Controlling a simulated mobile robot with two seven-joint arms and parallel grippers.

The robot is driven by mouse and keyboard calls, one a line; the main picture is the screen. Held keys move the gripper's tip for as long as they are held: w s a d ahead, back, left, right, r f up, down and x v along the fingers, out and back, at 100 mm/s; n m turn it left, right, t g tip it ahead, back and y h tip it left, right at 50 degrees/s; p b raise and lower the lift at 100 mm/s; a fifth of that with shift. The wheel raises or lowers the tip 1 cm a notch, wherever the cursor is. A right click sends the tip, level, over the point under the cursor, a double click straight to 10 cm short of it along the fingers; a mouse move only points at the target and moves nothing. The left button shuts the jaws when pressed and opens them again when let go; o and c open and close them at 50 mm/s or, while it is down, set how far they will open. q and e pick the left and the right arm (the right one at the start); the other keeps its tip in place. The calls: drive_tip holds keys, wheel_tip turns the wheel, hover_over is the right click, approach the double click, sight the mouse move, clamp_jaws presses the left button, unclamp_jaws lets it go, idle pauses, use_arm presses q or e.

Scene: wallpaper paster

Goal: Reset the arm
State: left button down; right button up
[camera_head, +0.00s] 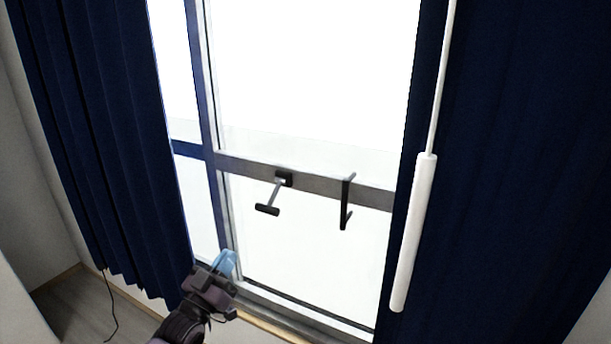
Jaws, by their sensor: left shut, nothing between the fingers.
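My left gripper (226,262) is at the lower left of the head view, in front of the lower part of the window. Its pale bluish fingers point up and to the right. They are shut with nothing between them. My right gripper is not in view.
A bright window (310,80) fills the middle, with a grey crossbar (320,182). A black T-shaped handle (267,210) and a black upright bar (345,205) are at the crossbar. Dark blue curtains hang at left (90,130) and right (530,150). A white rod (413,235) hangs by the right curtain.

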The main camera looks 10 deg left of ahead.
use_arm(q)
drive_tip(key=s+a+f+n+g+y, duration=0.1)
drive_tip(key=s+f+g+y, duration=0.3)
drive_tip(key=s+f, duration=0.7)
drive_tip(key=s+a+f+n+g+y, duration=0.2)
drive_tip(key=s+f+g, duration=0.4)
drive_tip(key=s+f, duration=0.6)
drive_tip(key=s+a+y, duration=0.1)
drive_tip(key=s+y, duration=0.1)
drive_tip(key=s, duration=0.4)
drive_tip(key=shift+f, duration=0.2)
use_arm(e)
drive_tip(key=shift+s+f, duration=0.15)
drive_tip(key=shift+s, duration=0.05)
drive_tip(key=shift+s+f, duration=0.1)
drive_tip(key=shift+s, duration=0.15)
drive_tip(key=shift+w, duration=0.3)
